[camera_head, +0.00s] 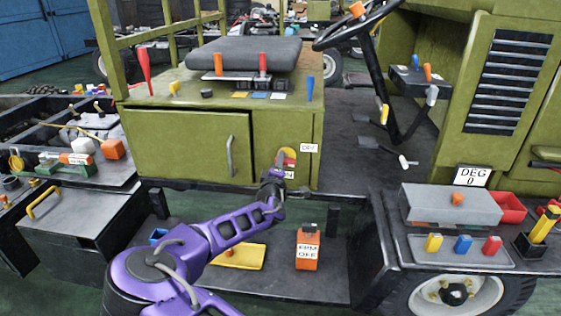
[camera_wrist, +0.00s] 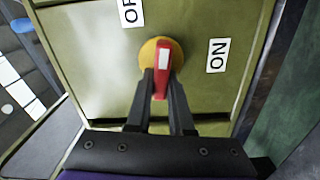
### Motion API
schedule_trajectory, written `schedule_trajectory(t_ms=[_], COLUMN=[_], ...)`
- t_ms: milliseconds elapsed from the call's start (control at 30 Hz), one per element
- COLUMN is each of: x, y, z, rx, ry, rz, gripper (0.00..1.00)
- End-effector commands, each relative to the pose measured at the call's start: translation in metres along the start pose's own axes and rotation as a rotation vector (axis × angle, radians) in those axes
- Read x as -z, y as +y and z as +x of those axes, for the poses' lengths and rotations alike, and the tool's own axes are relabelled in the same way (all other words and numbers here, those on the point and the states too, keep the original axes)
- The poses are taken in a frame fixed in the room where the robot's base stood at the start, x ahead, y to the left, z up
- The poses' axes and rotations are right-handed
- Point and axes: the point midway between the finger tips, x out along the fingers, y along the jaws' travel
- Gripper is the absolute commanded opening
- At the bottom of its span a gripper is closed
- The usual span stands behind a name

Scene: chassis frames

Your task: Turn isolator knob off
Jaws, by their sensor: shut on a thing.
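The isolator knob is a red handle with a white mark on a yellow round base (camera_wrist: 148,50), on a green panel. The handle stands roughly upright in the wrist view. The OFF label (camera_wrist: 130,12) is up and left of it, the ON label (camera_wrist: 217,55) to its right. My gripper (camera_wrist: 162,80) is shut on the red handle, one dark finger on each side. In the head view the knob (camera_head: 287,153) is partly hidden behind my gripper (camera_head: 280,171), and the OFF label (camera_head: 310,148) is to its right.
The knob sits beside a green cabinet door with a grey handle (camera_head: 229,156). Below are an orange box (camera_head: 307,250) with a display sign and a yellow tray (camera_head: 238,257). A grey tray (camera_head: 460,252) with coloured pieces is at the right.

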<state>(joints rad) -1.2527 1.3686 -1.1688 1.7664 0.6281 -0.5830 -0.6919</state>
Motion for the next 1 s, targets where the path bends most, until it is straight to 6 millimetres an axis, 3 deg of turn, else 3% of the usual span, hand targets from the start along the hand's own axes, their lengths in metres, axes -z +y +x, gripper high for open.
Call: schedule_trajectory(t_ms=[400, 900, 933, 1000], x=[-0.0007, -0.0011, -0.001, -0.001], y=[-0.0035, -0.0037, -0.0037, -0.0036], z=[-0.0003, -0.0002, -0.0003, -0.0002], rx=[0.001, 0.002, 0.002, 0.001], ry=[-0.001, -0.001, -0.001, -0.001], rz=[-0.163, -0.18, -0.179, -0.179], gripper=[0.0, 0.0, 0.24, 0.36])
